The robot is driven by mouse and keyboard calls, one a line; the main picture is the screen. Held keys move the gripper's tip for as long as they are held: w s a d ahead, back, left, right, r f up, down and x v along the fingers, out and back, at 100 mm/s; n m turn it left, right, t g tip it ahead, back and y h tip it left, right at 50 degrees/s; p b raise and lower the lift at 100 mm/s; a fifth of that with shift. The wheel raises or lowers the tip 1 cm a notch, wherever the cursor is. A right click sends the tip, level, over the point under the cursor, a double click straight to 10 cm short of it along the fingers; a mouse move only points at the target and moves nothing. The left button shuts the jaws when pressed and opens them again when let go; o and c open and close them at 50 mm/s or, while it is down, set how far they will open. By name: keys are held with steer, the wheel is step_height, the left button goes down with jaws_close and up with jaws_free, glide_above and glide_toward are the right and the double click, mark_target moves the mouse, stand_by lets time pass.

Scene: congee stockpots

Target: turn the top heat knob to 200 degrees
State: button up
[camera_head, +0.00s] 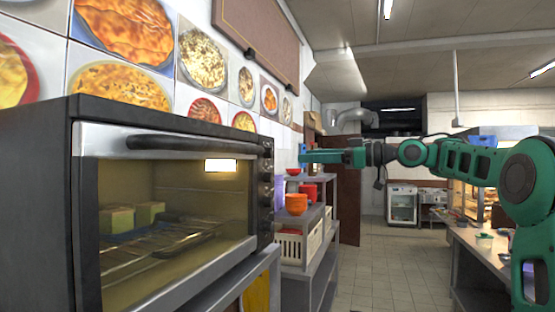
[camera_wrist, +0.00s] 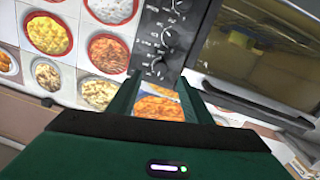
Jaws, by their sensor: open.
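The oven (camera_head: 165,195) stands at the left in the head view, with a dark control panel along its right front edge. The top heat knob (camera_head: 267,152) is small there. In the wrist view, which looks upside down, the top knob (camera_wrist: 158,68) is the lowest in the row, just beyond the fingertips. Its pointer and degree marks are too small to read. My gripper (camera_wrist: 159,80) is open and empty, its two green fingers apart and roughly lined up with that knob. In the head view, my gripper (camera_head: 308,156) reaches left toward the panel. Contact with the knob cannot be told.
Other knobs (camera_wrist: 168,37) line the same panel. The oven door handle (camera_head: 195,143) juts out beside it. Shelves with orange bowls (camera_head: 297,204) and a white crate (camera_head: 291,248) stand behind the oven. The tiled floor (camera_head: 385,265) in the middle is clear.

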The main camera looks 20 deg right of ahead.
mark_target(273, 154)
steer(key=x, duration=0.7)
steer(key=r+x, duration=0.1)
steer(key=x, duration=0.2)
steer(key=shift+a, duration=0.3)
steer(key=c, duration=1.1)
